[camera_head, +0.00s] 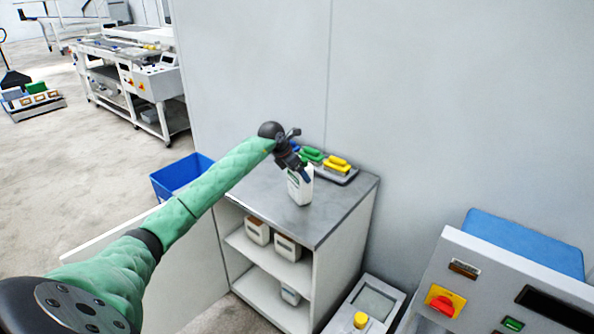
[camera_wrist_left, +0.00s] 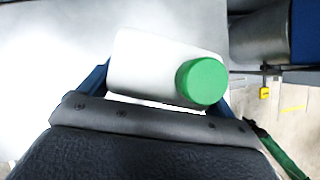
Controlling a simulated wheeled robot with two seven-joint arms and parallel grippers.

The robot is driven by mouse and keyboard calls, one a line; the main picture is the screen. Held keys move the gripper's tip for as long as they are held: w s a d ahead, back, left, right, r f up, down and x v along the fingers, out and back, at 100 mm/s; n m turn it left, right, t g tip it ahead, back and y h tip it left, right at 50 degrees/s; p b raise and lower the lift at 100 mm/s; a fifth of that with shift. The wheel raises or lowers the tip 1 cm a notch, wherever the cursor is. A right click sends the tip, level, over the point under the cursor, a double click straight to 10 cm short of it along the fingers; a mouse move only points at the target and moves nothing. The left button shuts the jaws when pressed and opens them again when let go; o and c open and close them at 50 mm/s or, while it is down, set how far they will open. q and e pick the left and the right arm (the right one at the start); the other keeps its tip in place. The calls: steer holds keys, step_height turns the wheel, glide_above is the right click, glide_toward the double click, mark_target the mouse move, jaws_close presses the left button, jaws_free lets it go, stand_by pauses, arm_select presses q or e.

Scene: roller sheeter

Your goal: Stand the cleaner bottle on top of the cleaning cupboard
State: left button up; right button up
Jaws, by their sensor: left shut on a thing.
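The cleaner bottle (camera_head: 301,188) is white and looks upright over the grey top of the cleaning cupboard (camera_head: 337,205). Its base shows against that top; I cannot tell whether it touches or hangs just above. My left gripper (camera_head: 303,174) reaches in from the left and is shut on the bottle near its upper part, hiding the cap in the head view. In the left wrist view the white bottle (camera_wrist_left: 145,65) with its green cap (camera_wrist_left: 203,81) sits between the blue-edged fingers. My right gripper is not in view.
A tray with green (camera_head: 312,155) and yellow (camera_head: 338,163) handled tools lies at the back of the cupboard top, close behind the bottle. White containers (camera_head: 287,247) stand on the shelves below. A blue bin (camera_head: 180,175) is left; a control panel (camera_head: 500,290) is right.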

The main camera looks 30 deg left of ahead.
arm_select(q)
steer(key=o, duration=1.6)
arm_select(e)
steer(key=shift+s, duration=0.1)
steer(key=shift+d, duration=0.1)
arm_select(q)
steer(key=shift+b+v, duration=2.35)
steer(key=shift+v, duration=3.75)
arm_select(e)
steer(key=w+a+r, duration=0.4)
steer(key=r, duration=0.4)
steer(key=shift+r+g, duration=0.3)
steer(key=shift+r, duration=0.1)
arm_select(q)
steer(key=shift+f, duration=0.1)
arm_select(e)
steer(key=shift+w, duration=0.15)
